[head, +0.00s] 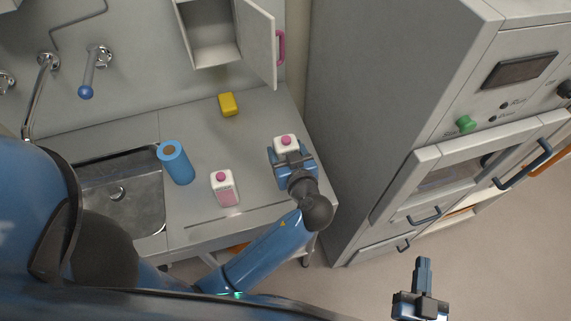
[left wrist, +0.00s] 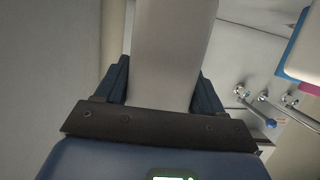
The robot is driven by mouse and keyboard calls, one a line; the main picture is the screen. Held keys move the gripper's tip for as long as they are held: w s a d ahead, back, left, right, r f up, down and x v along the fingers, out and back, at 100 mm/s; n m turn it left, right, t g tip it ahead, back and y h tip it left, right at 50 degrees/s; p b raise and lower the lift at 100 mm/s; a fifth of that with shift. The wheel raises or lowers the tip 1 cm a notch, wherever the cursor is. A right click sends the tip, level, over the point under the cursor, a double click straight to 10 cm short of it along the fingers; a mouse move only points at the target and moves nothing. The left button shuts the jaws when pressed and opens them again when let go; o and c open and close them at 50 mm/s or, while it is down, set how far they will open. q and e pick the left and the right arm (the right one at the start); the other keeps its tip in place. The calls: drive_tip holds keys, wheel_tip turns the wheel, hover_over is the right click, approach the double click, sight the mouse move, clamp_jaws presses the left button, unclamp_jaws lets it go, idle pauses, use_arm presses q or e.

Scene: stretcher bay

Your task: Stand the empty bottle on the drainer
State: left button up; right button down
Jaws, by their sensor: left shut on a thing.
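My left gripper (head: 291,160) is shut on a white bottle with a pink cap (head: 286,141), above the right end of the counter. In the left wrist view the held bottle's pale body (left wrist: 172,50) fills the space between the fingers; no pink liquid shows in it. A second white bottle with a pink cap (head: 224,188) stands on the counter to the left, with pink in its lower part. A grey metal sink (head: 150,207) is set in the counter; I cannot make out a separate drainer. My right gripper (head: 423,268) is over the floor, with its finger gap unclear.
A blue roll (head: 178,165) stands between the sink and the second bottle. A yellow block (head: 228,104) lies at the back of the counter. A wall cupboard's door (head: 258,42) hangs open above. A tall grey cabinet (head: 395,95) stands right of the counter.

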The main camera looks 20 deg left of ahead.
use_arm(q)
wheel_tip(320, 180, down, 3)
drive_tip(key=shift+s+d+r, duration=0.1)
drive_tip(key=shift+s, duration=0.05)
drive_tip(key=shift+f+p, duration=0.35)
drive_tip(key=shift+f, duration=1.75)
drive_tip(key=shift+f, duration=0.15)
drive_tip(key=o, duration=1.3)
